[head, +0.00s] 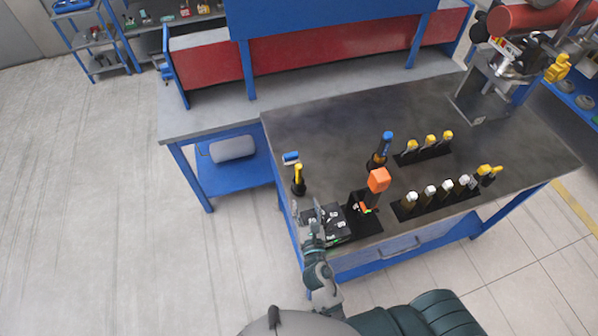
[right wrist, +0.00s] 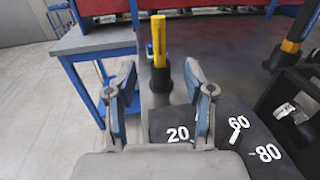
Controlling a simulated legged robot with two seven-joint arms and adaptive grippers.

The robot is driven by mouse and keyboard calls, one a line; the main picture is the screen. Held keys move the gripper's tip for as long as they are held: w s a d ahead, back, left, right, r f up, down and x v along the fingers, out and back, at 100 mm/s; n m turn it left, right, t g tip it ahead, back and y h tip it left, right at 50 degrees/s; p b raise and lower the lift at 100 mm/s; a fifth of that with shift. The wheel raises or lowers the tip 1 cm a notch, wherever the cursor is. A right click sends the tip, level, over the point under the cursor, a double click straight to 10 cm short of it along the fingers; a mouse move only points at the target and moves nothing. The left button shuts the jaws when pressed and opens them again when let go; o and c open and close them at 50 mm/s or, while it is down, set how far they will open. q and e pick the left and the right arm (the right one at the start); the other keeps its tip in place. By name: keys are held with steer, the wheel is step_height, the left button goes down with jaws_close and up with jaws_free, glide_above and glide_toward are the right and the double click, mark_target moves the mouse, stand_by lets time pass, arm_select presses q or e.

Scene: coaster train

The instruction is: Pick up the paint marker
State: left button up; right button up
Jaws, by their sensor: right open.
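A yellow stick, which looks like the paint marker (head: 298,172), stands upright in a small black holder (head: 299,188) near the left edge of the dark workbench. In the right wrist view the marker (right wrist: 159,38) stands beyond my fingertips, lined up with the gap between them, and its black holder (right wrist: 160,78) shows below it. My right gripper (head: 318,212) is open and empty, on the near side of the marker and apart from it. Its two fingers also show in the right wrist view (right wrist: 160,75). My left gripper is not in view.
A black box with white numbers (head: 337,222) lies just right of my right gripper. A blue roll (head: 291,158) lies behind the marker. A blue-topped tool (head: 380,150), an orange-topped thing (head: 379,180) and racks of handled tools (head: 437,199) stand farther right. The bench's back left is clear.

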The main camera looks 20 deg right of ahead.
mark_target(299, 171)
steer(key=w, duration=0.2)
steer(key=w+p, duration=0.1)
steer(key=w, duration=0.5)
steer(key=shift+w+d, duration=0.15)
steer(key=shift+d, duration=0.1)
steer(key=w, duration=0.1)
steer(key=w+p, duration=0.1)
steer(key=w, duration=0.1)
steer(key=w+d+r, duration=0.1)
steer(key=shift+w, duration=0.4)
steer(key=shift+w+f, duration=0.15)
steer(key=shift+w, duration=0.2)
steer(key=shift+s+a, duration=0.1)
steer(key=shift+c, duration=0.8)
jaws_close()
